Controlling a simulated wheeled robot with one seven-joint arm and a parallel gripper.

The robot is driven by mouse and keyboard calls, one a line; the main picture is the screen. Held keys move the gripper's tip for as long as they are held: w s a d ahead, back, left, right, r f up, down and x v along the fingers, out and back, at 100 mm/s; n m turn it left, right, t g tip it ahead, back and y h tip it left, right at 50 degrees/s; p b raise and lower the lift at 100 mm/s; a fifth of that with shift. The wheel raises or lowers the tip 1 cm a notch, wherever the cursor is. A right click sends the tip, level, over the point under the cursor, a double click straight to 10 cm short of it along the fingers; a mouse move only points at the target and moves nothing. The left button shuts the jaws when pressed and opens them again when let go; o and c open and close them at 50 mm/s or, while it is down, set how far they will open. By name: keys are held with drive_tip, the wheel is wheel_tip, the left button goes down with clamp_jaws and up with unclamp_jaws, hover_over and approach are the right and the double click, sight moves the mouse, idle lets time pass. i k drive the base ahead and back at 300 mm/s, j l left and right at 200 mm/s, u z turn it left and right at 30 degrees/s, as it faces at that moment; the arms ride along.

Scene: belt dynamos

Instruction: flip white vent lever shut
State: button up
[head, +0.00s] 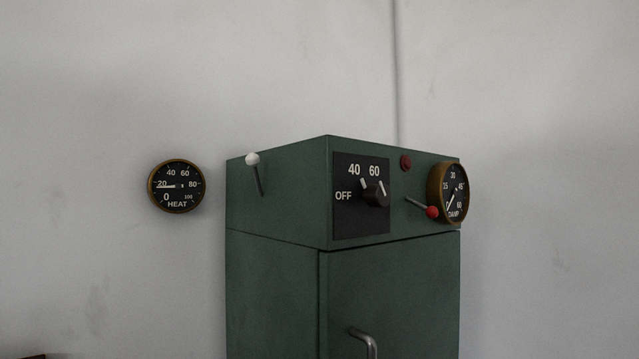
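The white vent lever (253,160) is on the left side face of the green cabinet (280,215), near its top. It is a thin grey rod with a white knob at its upper end, and it points up, leaning slightly left. My gripper is not in view, and nothing covers the lever.
The cabinet front has a black dial panel (350,220) with a knob (376,195), a red-knobbed lever (432,212), a dark red button or lamp (405,162), a damp gauge (455,192) and a door handle (365,340). A heat gauge (176,187) hangs on the wall at left.

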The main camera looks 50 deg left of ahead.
sight(253, 160)
drive_tip(key=u, duration=1.9)
